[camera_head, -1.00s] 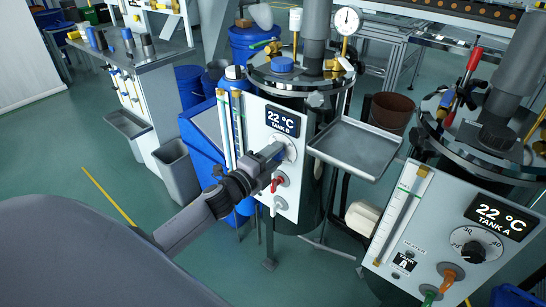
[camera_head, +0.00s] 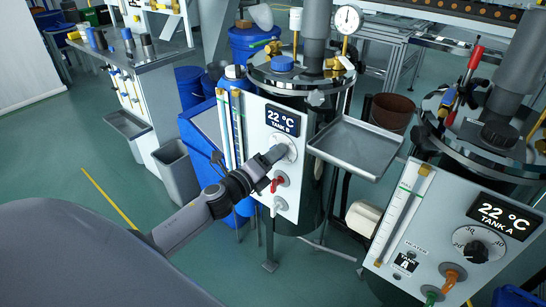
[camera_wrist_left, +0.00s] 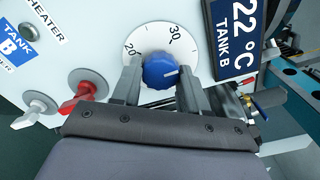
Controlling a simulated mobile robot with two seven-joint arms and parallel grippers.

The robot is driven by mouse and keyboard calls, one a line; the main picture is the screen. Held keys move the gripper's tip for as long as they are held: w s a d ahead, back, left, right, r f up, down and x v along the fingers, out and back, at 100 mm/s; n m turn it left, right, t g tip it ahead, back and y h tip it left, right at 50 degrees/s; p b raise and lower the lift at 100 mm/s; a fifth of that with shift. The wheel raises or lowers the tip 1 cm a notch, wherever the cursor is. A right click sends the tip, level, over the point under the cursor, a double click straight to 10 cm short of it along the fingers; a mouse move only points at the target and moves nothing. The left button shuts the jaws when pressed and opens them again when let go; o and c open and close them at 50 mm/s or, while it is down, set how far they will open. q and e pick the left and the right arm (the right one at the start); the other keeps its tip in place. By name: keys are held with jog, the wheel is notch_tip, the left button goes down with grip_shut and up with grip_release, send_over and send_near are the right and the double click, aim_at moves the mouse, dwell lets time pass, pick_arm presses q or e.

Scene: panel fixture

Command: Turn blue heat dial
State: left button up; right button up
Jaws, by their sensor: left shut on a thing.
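The blue heat dial (camera_wrist_left: 160,71) sits on a white round scale marked 20 and 30 on the Tank B panel. Its white pointer mark points to the right in the left wrist view. My left gripper (camera_wrist_left: 158,82) has one finger on each side of the dial and is shut on it. In the head view my left gripper (camera_head: 279,153) reaches the white dial face (camera_head: 290,143) and hides the blue knob. The Tank B display (camera_head: 282,119) reads 22 °C. My right gripper is not in view.
A red valve handle (camera_wrist_left: 80,98) and a white valve handle (camera_wrist_left: 35,110) sit beside the dial. A grey tray (camera_head: 352,147) sticks out to the right of the Tank B panel. Tank A's panel with a black dial (camera_head: 475,251) stands at the right.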

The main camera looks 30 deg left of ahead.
pick_arm(q)
jog(key=shift+f, duration=0.1)
jog(key=o, duration=1.1)
jog(key=shift+c, duration=0.2)
jog(key=shift+s, duration=0.1)
jog(key=s, duration=0.7)
jog(key=shift+a, duration=0.3)
